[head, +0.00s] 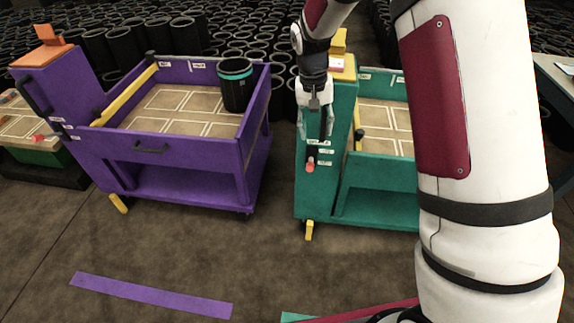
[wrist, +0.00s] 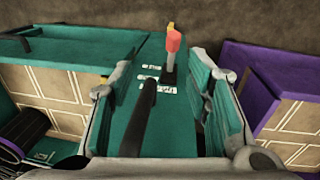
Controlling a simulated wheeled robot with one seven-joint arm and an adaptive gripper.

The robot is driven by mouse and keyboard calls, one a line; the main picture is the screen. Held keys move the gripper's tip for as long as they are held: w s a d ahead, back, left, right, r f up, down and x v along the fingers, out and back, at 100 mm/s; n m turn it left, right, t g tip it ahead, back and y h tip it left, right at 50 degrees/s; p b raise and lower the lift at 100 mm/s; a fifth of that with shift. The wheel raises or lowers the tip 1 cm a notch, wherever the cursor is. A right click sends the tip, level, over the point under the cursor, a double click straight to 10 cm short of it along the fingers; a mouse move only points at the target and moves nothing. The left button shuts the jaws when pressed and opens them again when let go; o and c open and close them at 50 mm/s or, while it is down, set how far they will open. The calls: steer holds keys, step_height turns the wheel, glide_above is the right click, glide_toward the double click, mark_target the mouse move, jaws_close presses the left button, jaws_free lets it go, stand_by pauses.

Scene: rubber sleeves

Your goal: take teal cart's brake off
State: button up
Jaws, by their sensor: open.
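The teal cart (head: 378,208) stands right of centre in the head view, its narrow end panel facing me. A red-knobbed lever (head: 310,165) is on that panel beside small white labels; it also shows in the wrist view (wrist: 173,42). A yellow foot piece (head: 309,231) sticks out low at the cart's base. My gripper (head: 316,122) is in front of the panel, above the red knob. In the wrist view its fingers (wrist: 162,75) are apart, with the cart's black handle bar (wrist: 143,115) between them and the red knob beyond. It holds nothing.
A purple cart (head: 190,190) stands to the left, with a black sleeve with a teal band (head: 236,84) in its tray. Many black sleeves fill the back. A purple floor strip (head: 150,295) lies in front. The floor between me and the carts looks clear.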

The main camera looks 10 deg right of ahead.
mark_target(310, 165)
steer(key=f, duration=0.5)
steer(key=f+b, duration=0.1)
steer(key=f, duration=0.5)
steer(key=w+f+b, duration=0.1)
steer(key=f, duration=0.5)
steer(key=shift+a, duration=0.15)
steer(key=shift+c, duration=0.6)
jaws_close()
